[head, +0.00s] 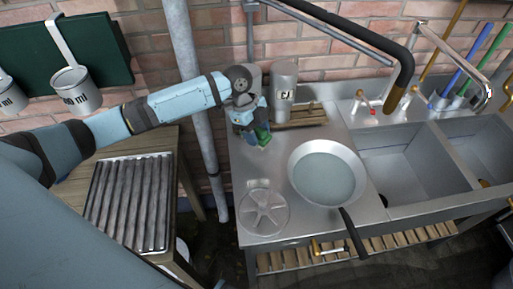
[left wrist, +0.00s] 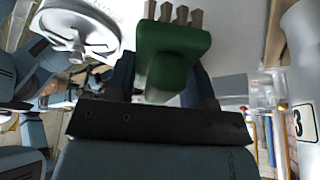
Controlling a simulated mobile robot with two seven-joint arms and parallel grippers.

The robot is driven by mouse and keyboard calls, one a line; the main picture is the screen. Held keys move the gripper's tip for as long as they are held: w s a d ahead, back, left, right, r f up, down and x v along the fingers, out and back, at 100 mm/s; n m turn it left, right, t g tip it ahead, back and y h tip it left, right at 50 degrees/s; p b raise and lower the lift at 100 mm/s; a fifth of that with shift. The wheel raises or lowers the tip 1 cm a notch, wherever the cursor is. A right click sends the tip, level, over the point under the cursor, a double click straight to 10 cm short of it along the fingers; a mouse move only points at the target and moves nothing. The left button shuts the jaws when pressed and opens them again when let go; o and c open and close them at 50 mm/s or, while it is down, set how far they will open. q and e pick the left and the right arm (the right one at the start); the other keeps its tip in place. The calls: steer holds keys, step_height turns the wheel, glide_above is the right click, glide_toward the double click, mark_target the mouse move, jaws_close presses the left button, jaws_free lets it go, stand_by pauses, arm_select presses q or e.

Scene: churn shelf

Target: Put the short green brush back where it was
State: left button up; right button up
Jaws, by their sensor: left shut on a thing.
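My left gripper (head: 254,124) is over the left back part of the steel counter, shut on the short green brush (head: 262,134). In the left wrist view, the brush's green block (left wrist: 172,52) is between the two dark fingers (left wrist: 160,85), with pale bristle tufts (left wrist: 180,15) at its far end. In the head view the gripper partly hides the brush. I cannot tell whether the brush touches the counter. My right gripper is not in view.
A grey canister (head: 284,77) and a wooden slatted rack (head: 307,116) are just right of the gripper. A pan (head: 325,178) and a round lid-like disc (head: 263,211) lie nearer on the counter (head: 272,165). Sinks (head: 400,165) are right; tall blue (head: 462,72) and green (head: 478,57) handles stand behind.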

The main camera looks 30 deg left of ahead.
arm_select(q)
step_height(320, 180, down, 4)
steer(key=shift+r, duration=0.1)
step_height(320, 180, down, 4)
steer(key=shift+r, duration=0.1)
steer(key=o, duration=0.8)
steer(key=shift+f, duration=0.2)
steer(key=shift+o, duration=0.2)
steer(key=shift+r, duration=0.15)
steer(key=v, duration=1.2)
